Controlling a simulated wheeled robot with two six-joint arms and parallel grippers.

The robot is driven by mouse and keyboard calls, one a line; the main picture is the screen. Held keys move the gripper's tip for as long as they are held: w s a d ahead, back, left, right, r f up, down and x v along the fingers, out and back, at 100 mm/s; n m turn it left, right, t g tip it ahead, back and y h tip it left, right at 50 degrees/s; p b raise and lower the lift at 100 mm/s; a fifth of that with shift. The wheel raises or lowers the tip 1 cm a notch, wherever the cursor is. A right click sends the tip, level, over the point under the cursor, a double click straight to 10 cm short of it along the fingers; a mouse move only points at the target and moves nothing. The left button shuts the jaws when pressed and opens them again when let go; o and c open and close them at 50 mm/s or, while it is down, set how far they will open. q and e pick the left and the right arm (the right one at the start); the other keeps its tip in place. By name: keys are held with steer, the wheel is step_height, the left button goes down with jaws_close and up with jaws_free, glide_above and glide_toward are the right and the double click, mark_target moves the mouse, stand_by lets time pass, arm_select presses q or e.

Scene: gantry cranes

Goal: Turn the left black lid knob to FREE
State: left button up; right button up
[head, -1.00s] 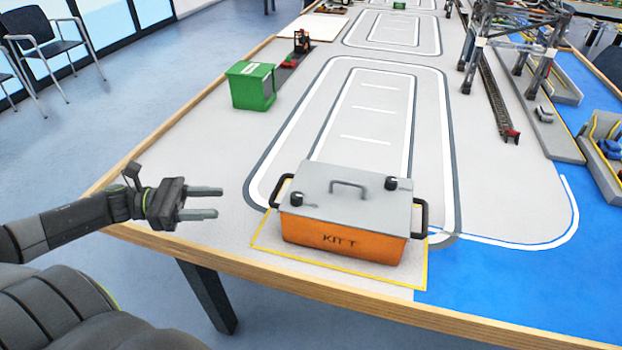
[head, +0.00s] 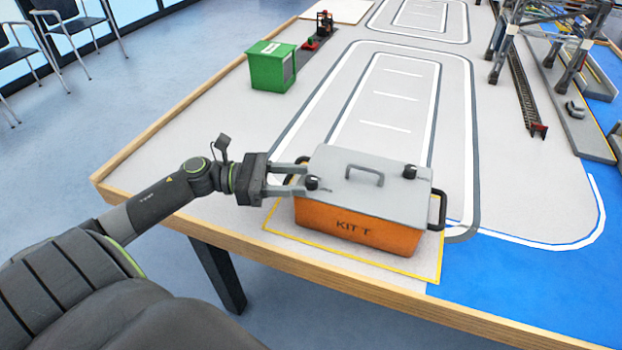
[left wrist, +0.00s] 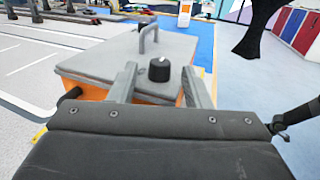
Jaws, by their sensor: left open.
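A second black knob (head: 409,171) is at the lid's right end. My left gripper (head: 306,175) is open at the left end of the box, its fingers on either side of the left knob. In the left wrist view the knob stands between and a little beyond the fingertips (left wrist: 160,75). I cannot tell if they touch it. My right gripper is not in view.
The box stands in a yellow outline near the table's front wooden edge (head: 330,277). A green container (head: 271,67) stands further back on the left. A gantry crane (head: 553,30) and track (head: 525,93) are at the back right. The grey table around the box is clear.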

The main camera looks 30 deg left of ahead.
mark_target(311, 178)
arm_select(q)
steer(key=x, duration=0.3)
steer(key=shift+w+d, duration=0.2)
steer(key=shift+d, duration=0.15)
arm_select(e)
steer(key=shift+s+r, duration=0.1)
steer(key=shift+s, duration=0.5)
arm_select(q)
steer(key=shift+c, duration=0.4)
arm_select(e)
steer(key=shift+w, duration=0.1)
arm_select(q)
steer(key=c, duration=0.9)
steer(key=shift+o, duration=0.2)
steer(key=shift+p, duration=0.3)
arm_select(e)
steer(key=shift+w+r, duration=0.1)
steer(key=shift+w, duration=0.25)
